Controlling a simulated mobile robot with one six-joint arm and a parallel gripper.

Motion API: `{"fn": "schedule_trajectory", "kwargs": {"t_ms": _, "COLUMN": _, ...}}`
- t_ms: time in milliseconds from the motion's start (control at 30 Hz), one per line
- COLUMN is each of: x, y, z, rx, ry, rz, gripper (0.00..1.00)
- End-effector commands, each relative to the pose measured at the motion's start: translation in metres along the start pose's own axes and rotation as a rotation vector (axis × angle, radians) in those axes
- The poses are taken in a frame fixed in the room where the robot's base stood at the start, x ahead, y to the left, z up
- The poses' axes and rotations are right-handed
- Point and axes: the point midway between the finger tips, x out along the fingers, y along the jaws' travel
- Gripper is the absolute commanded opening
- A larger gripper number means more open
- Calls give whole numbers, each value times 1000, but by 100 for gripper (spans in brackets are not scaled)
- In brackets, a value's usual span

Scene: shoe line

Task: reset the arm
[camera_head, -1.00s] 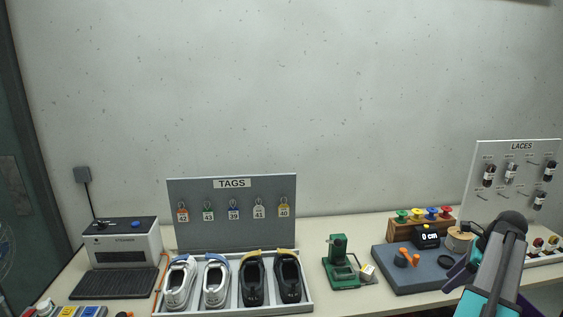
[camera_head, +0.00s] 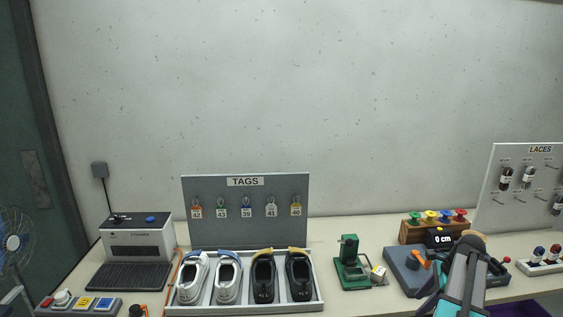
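My arm, a dark grey and teal link, rises from the bottom edge at the lower right. I cannot make out my gripper's fingers in this view, nor anything held.
A TAGS board (camera_head: 245,210) stands behind a shoe tray (camera_head: 245,308). A steamer (camera_head: 138,240) and button panel (camera_head: 80,306) are at left. A green press (camera_head: 350,265) is mid-bench. A LACES board (camera_head: 515,200) and purple crate (camera_head: 527,310) are at right.

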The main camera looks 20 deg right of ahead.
Motion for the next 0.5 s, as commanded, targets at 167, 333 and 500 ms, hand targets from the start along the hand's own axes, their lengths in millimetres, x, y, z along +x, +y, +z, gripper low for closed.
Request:
{"fn": "schedule_trajectory", "kwargs": {"t_ms": 167, "x": 72, "y": 21, "z": 41, "rx": -185, "ry": 16, "rz": 77, "gripper": 51}}
{"fn": "schedule_trajectory", "kwargs": {"t_ms": 333, "x": 133, "y": 46, "z": 74, "rx": -362, "ry": 30, "rz": 147, "gripper": 51}}
{"fn": "schedule_trajectory", "kwargs": {"t_ms": 500, "x": 190, "y": 78, "z": 104, "rx": -543, "ry": 41, "rz": 217, "gripper": 51}}
